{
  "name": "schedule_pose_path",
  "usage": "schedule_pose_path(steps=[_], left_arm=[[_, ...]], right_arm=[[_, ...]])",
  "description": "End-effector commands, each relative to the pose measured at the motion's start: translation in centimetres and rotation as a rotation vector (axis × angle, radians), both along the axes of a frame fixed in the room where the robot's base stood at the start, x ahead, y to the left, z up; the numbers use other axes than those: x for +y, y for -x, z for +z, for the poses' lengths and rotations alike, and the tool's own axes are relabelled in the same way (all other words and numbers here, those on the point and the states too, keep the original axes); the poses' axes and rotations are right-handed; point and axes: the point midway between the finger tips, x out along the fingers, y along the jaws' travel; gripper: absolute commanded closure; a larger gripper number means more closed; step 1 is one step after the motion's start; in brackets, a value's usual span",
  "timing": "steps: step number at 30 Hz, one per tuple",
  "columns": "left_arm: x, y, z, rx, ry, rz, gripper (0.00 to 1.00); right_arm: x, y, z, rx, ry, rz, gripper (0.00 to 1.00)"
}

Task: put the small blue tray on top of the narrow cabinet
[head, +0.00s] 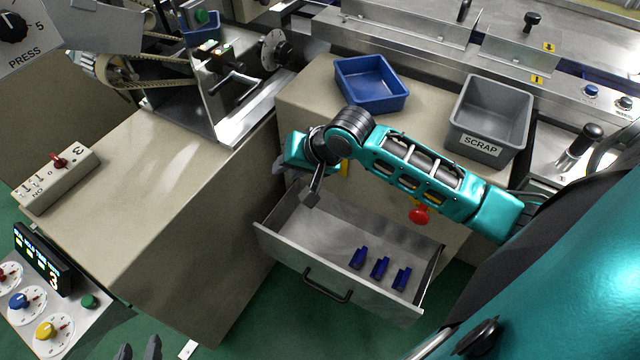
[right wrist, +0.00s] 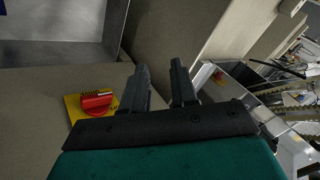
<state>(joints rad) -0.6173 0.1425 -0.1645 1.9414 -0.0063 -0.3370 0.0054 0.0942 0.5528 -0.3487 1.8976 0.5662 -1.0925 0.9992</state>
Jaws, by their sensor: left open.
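The small blue tray (head: 372,98) is an empty, open-topped box standing upright on the beige cabinet (head: 312,92) that has the pulled-out drawer. Whether this cabinet or the beige one at left (head: 150,200) is the narrow one, I cannot tell. My right gripper (head: 305,190) is over the drawer's back left corner, in front of and below the tray, not touching it. In the right wrist view its two fingers (right wrist: 162,68) are apart with nothing between them. My left gripper (head: 139,351) shows only its fingertips at the bottom edge, open and far from the tray.
A grey SCRAP bin (head: 460,118) stands right of the tray. The open drawer (head: 290,238) holds several small dark-blue parts (head: 380,268). A red knob (head: 420,214) is beside my right arm. A belt machine (head: 225,100) occupies the left cabinet's back; its front top is mostly clear.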

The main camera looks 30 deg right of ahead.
Motion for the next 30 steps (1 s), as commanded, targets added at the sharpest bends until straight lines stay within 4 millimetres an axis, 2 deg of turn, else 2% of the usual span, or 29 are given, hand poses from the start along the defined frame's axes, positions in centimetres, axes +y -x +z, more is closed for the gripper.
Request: schedule_pose_path(steps=[1,7,12,15,20,30], left_arm=[[0.0,0.0,0.0,0.0,0.0,0.0,0.57],[0.0,0.2,-0.1,0.003,0.0,0.001,0.57],[0.0,0.4,-0.2,0.008,0.0,0.001,0.57],[0.1,0.5,-0.3,0.01,-0.001,0.001,0.57],[0.1,0.5,-0.3,0.011,-0.001,0.001,0.57],[0.1,0.5,-0.3,0.011,-0.001,0.002,0.57]], right_arm=[[1.1,1.4,-1.6,-0.048,0.016,0.049,0.72],[2.8,6.2,-6.0,-0.277,0.199,0.223,0.72],[2.9,10.9,-8.2,-0.415,0.408,0.34,0.72],[2.8,13.0,-8.8,-0.462,0.512,0.393,0.72],[2.6,14.7,-9.1,-0.495,0.604,0.441,0.72],[2.6,14.8,-9.1,-0.501,0.614,0.449,0.72]])
